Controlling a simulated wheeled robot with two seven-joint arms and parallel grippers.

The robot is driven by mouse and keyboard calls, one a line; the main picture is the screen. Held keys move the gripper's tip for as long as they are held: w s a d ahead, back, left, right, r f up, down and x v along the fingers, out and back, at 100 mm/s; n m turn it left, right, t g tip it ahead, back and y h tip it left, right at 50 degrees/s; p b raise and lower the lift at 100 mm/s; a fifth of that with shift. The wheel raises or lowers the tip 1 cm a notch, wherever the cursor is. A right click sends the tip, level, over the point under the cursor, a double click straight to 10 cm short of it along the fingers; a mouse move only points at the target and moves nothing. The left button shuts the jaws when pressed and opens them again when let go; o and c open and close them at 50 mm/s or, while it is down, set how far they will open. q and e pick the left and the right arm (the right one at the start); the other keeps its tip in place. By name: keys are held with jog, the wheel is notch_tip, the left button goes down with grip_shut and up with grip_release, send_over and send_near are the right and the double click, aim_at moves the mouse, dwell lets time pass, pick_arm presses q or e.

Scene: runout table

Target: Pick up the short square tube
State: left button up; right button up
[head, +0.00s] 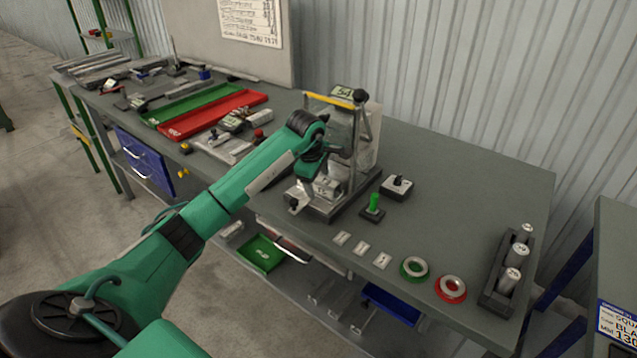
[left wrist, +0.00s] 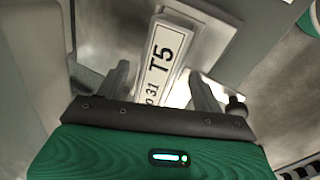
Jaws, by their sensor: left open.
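My left gripper (head: 311,192) is over the metal fixture (head: 352,190) on the table, with its fingers low and apart. In the left wrist view the gripper (left wrist: 160,82) is open, its two fingers on either side of a white label marked T5 (left wrist: 163,62). The label is on a pale grey metal piece (left wrist: 205,28), which may be the short square tube; its full shape is hidden. In the head view a small grey block (head: 327,187) shows at the fingers. I cannot tell whether the fingers touch it. My right gripper is not in view.
A green push-button (head: 373,207) and a black-and-white switch box (head: 397,187) stand right of the fixture. A green ring (head: 414,277), a red ring (head: 450,298) and a rack of cylinders (head: 488,297) lie further right. Green and red trays (head: 212,115) are at left. The table's right rear is clear.

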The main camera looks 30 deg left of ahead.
pick_arm(q)
grip_shut()
jog(key=shift+r, duration=0.1)
dwell(0.3)
